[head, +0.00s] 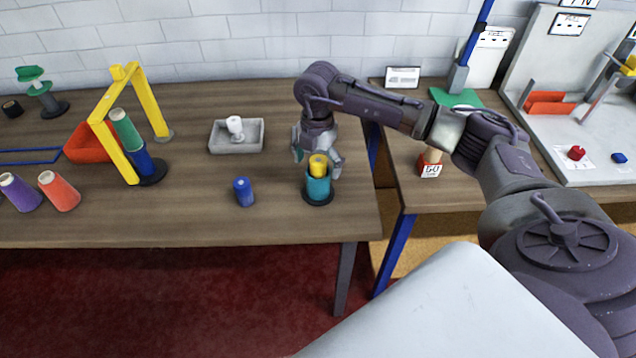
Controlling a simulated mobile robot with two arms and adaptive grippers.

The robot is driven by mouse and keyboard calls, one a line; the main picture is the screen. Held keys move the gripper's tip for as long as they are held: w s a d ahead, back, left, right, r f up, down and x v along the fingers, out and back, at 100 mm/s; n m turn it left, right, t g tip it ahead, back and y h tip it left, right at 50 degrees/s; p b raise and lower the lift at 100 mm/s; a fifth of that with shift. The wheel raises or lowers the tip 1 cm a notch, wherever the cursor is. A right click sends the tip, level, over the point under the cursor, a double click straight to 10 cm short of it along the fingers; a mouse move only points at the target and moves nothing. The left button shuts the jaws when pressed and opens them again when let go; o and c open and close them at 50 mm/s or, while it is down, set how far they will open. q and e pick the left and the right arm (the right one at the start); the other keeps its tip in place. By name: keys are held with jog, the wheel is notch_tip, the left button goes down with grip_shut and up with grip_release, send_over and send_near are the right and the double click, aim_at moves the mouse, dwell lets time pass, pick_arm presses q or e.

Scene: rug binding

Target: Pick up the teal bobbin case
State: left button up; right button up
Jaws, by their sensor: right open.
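The teal bobbin case (318,187) stands upright near the front right of the left table, on a dark round base. A yellow bobbin (318,163) shows at its top. My right gripper (317,162) is open above the case, its fingers spread on either side of the yellow bobbin. I cannot tell whether the fingers touch the case. My left gripper is not in view.
A blue spool (244,191) stands left of the case. A grey tray (236,149) with a white item lies behind it. A yellow frame (104,110), a red bin (88,143) and thread cones (58,191) are farther left. The table's right edge is close.

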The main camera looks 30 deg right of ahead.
aim_at(315, 192)
jog(key=shift+d+f+p, duration=0.1)
jog(key=shift+f+p, duration=0.35)
jog(key=shift+f, duration=1.4)
jog(key=c, duration=1.5)
jog(key=shift+r, duration=0.1)
